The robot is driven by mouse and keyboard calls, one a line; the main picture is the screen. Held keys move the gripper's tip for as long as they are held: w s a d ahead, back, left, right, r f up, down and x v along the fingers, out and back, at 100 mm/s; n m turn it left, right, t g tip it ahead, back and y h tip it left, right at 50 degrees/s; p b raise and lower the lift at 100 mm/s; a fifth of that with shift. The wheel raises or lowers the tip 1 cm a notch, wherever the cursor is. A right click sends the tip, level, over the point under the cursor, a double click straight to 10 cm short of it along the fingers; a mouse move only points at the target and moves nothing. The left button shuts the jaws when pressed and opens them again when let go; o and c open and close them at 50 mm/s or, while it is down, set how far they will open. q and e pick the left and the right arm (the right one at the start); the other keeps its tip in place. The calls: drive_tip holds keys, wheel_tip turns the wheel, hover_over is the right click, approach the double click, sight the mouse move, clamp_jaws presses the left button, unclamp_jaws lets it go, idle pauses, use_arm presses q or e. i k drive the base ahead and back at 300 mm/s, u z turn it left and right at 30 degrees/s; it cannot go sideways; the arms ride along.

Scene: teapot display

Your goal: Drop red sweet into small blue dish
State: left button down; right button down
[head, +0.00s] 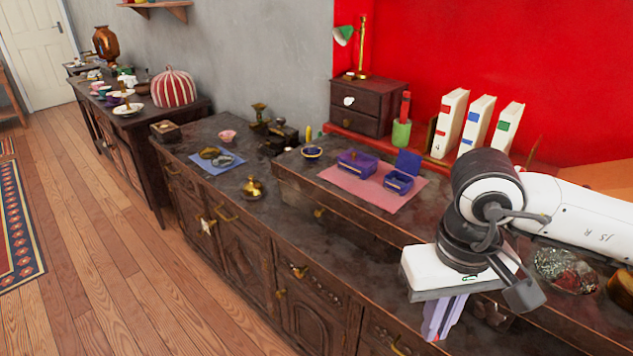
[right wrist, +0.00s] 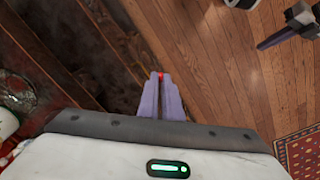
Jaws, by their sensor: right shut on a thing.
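My right gripper (head: 434,332) hangs over the front of the dark cabinet at the lower right of the head view, fingers pointing down. In the right wrist view its purple fingers (right wrist: 161,95) are closed together on the red sweet (right wrist: 160,75), a small red spot at their tips. The sweet is hidden in the head view. The small blue dish (head: 312,152) stands at the left end of the raised cabinet top, well left of and beyond the gripper. What looks like my left gripper (right wrist: 277,39) shows at the upper right of the right wrist view; its opening is unclear.
A pink mat (head: 345,188) with a purple box (head: 357,163) and an open blue box (head: 398,182) lies right of the dish. A green cup (head: 401,133) and white binders (head: 449,123) stand behind. A glittery bowl (head: 566,270) is under my right arm.

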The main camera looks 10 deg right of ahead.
sight(312, 154)
drive_tip(key=u, duration=1.05)
drive_tip(key=i, duration=2.05)
drive_tip(key=z, duration=1.35)
drive_tip(key=i, duration=0.55)
drive_tip(key=z, duration=0.5)
